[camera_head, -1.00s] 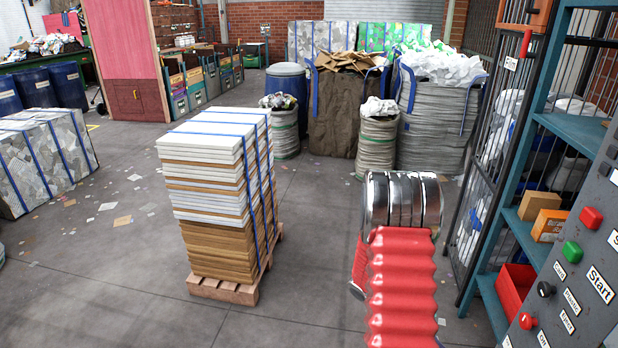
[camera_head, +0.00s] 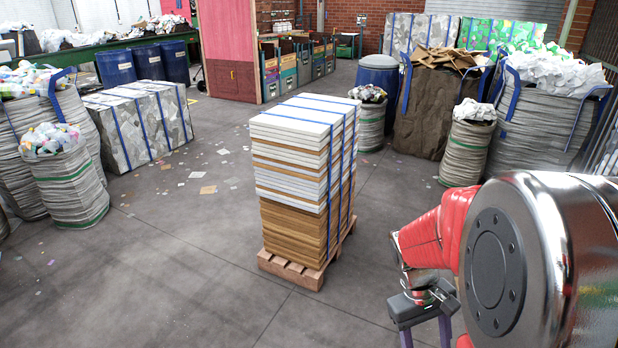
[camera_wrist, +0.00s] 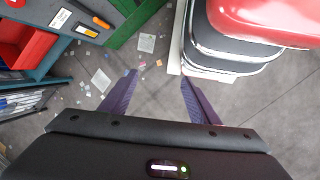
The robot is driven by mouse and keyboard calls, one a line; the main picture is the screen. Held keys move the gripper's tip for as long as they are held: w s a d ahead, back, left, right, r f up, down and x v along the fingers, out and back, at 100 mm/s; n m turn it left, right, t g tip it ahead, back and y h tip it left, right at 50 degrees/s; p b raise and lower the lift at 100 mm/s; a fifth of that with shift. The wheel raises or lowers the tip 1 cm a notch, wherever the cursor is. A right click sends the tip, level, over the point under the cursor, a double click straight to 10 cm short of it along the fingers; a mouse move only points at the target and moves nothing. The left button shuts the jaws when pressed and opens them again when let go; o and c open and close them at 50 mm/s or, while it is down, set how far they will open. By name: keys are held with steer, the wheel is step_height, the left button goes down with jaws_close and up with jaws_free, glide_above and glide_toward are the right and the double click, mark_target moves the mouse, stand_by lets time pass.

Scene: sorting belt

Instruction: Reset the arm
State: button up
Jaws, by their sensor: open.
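My arm (camera_head: 440,235), red with polished metal joints, fills the lower right of the head view. My gripper (camera_head: 425,336) hangs below it, fingers pointing down and running to the bottom edge of the picture. In the wrist view my gripper (camera_wrist: 158,82) shows two purple fingers spread well apart, with only grey floor between them. It is open and holds nothing.
A strapped board stack (camera_head: 290,185) on a wooden pallet (camera_head: 293,270) stands left of my arm. Full sacks (camera_head: 465,150) stand behind, more at left. The wrist view shows a control panel (camera_wrist: 75,22) and a red bin (camera_wrist: 22,45). Floor at front left is clear.

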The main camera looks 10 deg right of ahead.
steer(key=a+r+t+y, duration=0.2)
steer(key=a+r+t, duration=0.7)
steer(key=a+r, duration=0.8)
steer(key=shift+a, duration=1.05)
